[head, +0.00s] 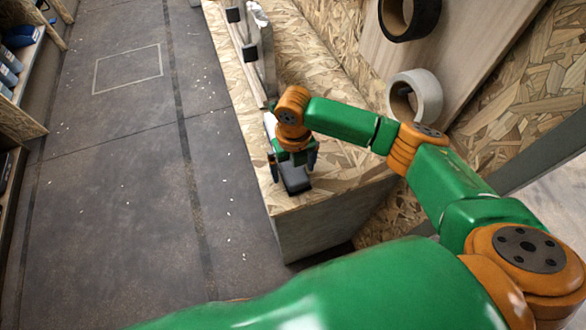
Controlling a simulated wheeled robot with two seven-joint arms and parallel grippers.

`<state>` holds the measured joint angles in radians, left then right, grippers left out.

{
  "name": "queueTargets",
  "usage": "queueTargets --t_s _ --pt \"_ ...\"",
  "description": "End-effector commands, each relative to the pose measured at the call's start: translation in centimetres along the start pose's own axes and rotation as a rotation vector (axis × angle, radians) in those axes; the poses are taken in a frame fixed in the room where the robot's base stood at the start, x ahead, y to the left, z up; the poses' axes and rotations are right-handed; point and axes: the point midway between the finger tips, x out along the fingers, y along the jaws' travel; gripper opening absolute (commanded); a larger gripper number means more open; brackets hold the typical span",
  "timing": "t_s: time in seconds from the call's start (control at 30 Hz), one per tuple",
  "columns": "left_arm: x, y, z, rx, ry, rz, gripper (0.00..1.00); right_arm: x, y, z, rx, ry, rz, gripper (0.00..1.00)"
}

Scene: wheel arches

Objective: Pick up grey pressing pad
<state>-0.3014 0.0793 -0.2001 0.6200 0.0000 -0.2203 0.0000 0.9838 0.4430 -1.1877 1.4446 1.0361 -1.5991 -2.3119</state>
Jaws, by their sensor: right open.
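A dark grey pad (296,181), which looks like the grey pressing pad, lies near the front end of the chipboard bench top (325,187). My right gripper (293,169) is above it, pointing down, with its two fingers spread to the left and right of the pad. The jaws are open. Whether the fingers touch the pad cannot be told, and the wrist and gripper body hide its far part. My left gripper is not in view.
A pale upright panel with black blocks (251,53) stands farther back on the bench. A black roll (409,31) and a white roll (430,95) are on the board at right. Shelves with bottles (8,75) line the left; the floor (120,180) between is clear.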

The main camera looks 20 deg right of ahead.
Motion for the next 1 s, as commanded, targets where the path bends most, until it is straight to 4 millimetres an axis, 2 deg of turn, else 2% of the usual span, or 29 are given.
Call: queueTargets --t_s 0.1,0.13,0.43,0.47,0.77,0.9,1.0 --pt "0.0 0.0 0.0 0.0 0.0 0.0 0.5 0.0 0.0 0.0 0.0 0.0 0.0 1.0" --pt "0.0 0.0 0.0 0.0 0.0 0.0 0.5 0.0 0.0 0.0 0.0 0.0 0.0 0.95" --pt "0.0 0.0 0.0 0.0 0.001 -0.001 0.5 0.0 0.0 0.0 0.0 0.0 0.001 0.14" --pt "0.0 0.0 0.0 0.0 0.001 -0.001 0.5 -0.1 0.0 0.0 0.001 0.0 0.001 0.11" --pt "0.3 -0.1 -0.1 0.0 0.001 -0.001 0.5 -0.6 0.1 0.1 0.0 -0.002 0.003 0.11" --pt "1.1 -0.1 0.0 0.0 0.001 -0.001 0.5 -3.0 0.1 0.1 -0.001 -0.006 0.003 0.11" --pt "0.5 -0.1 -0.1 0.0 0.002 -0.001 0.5 -5.6 -0.3 -1.9 -0.003 -0.005 0.002 0.11"
